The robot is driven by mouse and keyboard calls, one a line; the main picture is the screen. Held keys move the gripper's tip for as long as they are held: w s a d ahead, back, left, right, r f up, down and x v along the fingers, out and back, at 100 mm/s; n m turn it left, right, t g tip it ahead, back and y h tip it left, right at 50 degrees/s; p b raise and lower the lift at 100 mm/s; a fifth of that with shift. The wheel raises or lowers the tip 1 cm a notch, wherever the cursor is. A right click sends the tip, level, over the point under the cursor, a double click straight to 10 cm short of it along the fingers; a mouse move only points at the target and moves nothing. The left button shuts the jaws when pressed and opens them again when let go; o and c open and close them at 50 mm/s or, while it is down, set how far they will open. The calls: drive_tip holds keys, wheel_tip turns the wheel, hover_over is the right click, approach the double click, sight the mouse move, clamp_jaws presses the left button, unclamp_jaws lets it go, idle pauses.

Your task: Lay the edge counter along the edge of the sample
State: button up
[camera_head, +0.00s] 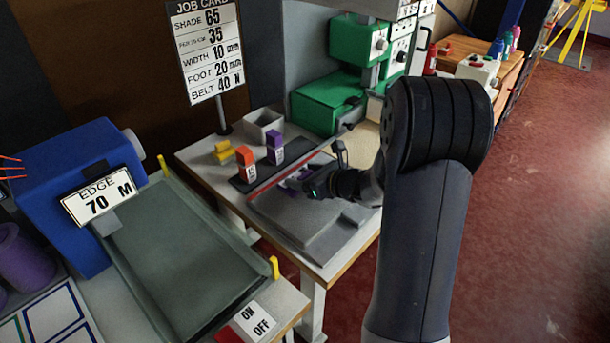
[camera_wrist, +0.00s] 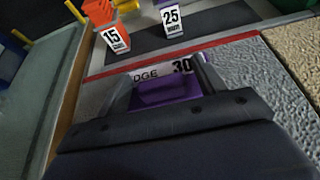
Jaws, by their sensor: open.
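The edge counter, a purple piece (camera_wrist: 165,92) with a white label reading "DGE 30", its first letter hidden, is between the fingers of my gripper (camera_wrist: 166,76) in the wrist view. The gripper is open, with one finger on each side of it. In the head view, my gripper (camera_head: 306,184) is low over the grey sample (camera_head: 325,232), and a little purple shows by the fingers. The sample has a red line (camera_head: 280,179) along its far left edge. The counter lies just on the sample's side of that line. Its underside is hidden.
An orange block (camera_head: 246,163) marked 15 and a purple block (camera_head: 275,148) marked 25 stand on a dark strip beyond the red line. A grey bin (camera_head: 262,128) and green machine (camera_head: 335,100) stand behind. A blue machine with a tray (camera_head: 190,255) is at left.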

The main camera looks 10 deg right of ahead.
drive_tip(key=shift+r, duration=0.25)
drive_tip(key=p+v, duration=0.1)
drive_tip(key=v, duration=0.9)
drive_tip(key=shift+s+d, duration=0.25)
drive_tip(key=shift+s+d+r, duration=0.3)
drive_tip(key=shift+s, duration=0.2)
